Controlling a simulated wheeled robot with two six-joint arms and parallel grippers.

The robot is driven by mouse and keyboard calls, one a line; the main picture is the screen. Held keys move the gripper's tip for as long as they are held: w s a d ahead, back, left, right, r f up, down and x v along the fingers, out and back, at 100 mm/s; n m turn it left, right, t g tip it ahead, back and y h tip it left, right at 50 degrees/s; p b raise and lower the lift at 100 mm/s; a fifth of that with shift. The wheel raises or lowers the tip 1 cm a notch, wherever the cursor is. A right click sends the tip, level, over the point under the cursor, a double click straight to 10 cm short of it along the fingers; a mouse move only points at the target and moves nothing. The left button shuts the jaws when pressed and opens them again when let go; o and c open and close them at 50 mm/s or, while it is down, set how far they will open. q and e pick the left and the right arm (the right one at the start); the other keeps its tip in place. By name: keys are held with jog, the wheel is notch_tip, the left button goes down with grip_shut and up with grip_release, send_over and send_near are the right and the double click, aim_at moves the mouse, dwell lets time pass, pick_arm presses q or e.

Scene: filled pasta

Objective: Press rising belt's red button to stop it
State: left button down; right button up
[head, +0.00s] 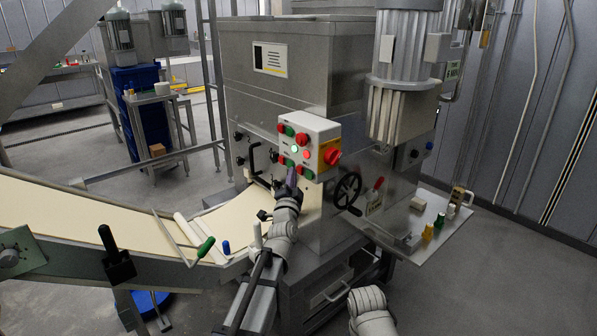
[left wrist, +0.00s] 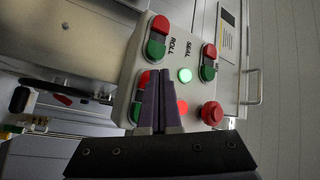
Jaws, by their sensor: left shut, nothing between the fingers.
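The control box (head: 322,128) is pale, with red and green button pairs, a lit green lamp (head: 294,148) and a lit red lamp (head: 306,154). It fills the middle of the left wrist view (left wrist: 172,62), where labels ROLL and SEAL show. My left gripper (head: 291,178) is shut and empty at the box's lower edge. In the left wrist view its dark fingers (left wrist: 167,82) overlap a red-green pair (left wrist: 145,78), partly hiding it. I cannot tell whether they touch it, nor which button is the rising belt's. The cream belt (head: 75,210) slopes at the left.
The box is on a steel machine (head: 290,90) with a black handwheel (head: 347,190) below right. A red knob (head: 332,157) sits on the box's yellow side. A side shelf (head: 432,215) holds small coloured items.

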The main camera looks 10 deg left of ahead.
pick_arm(q)
jog(key=shift+s+a, duration=0.2)
jog(key=shift+s, duration=0.1)
jog(key=shift+s+a, duration=0.8)
jog(key=shift+s, duration=0.2)
jog(key=shift+s+a, duration=0.75)
jog(key=shift+s, duration=0.2)
jog(key=s+d+f+n+g+h+p, duration=0.35)
jog(key=s+d+f+g+p, duration=0.35)
jog(key=s+d+f+g, duration=0.65)
jog(key=s+d+f+n+g+y+p, duration=0.1)
jog(key=s+g+p, duration=0.1)
jog(key=s, duration=0.8)
jog(key=s+d+f+n+g+y+p, duration=0.1)
jog(key=s+g, duration=0.4)
jog(key=s, duration=0.5)
jog(key=shift+s+d+f+n+y+p, duration=0.15)
jog(key=shift+s+d+n+y+p, duration=0.15)
jog(key=shift+d+n+p, duration=0.4)
